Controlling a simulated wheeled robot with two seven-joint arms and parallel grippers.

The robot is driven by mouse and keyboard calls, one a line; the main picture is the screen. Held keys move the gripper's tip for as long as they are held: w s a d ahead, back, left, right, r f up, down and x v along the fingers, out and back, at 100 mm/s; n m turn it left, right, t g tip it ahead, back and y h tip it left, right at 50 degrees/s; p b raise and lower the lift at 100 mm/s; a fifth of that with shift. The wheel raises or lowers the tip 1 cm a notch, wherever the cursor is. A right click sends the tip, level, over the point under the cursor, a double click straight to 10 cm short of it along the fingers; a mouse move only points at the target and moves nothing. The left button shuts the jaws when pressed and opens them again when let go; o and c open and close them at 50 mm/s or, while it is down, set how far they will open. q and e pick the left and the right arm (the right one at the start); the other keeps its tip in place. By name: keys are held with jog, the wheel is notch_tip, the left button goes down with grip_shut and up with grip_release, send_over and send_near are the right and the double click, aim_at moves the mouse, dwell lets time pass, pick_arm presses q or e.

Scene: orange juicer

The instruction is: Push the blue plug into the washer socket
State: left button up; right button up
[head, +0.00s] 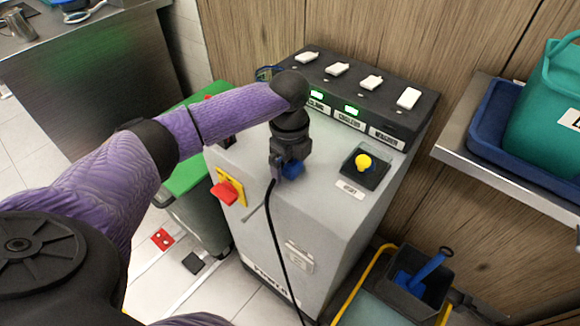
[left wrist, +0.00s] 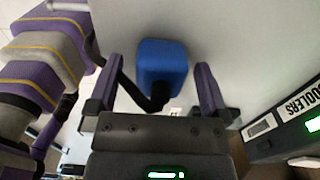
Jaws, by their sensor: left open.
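The blue plug (head: 293,170) is at the top face of the grey machine (head: 260,170), mostly hidden by my left gripper (head: 288,158) in the head view. In the left wrist view the blue plug (left wrist: 162,66) lies between the two spread fingers of my left gripper (left wrist: 158,82). Gaps show on both sides of it, so the fingers do not grip it. A black cable (head: 278,240) runs from the plug down the machine's front. I cannot make out the washer socket or tell whether the plug sits in it. My right gripper is out of view.
A dark raised panel with white switches (head: 371,82), labels and two green lights (head: 351,110) stands behind the plug. A yellow knob (head: 363,161) is to the right, a red switch (head: 224,192) on the left. A steel shelf (head: 500,178) juts out at right.

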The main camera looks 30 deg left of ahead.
pick_arm(q)
jog(key=c, duration=1.2)
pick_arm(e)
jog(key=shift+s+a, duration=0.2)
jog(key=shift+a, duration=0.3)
pick_arm(q)
notch_tip(320, 180, up, 9)
jog(key=p, duration=0.4)
jog(key=shift+c, duration=0.2)
jog(key=shift+r, duration=0.6)
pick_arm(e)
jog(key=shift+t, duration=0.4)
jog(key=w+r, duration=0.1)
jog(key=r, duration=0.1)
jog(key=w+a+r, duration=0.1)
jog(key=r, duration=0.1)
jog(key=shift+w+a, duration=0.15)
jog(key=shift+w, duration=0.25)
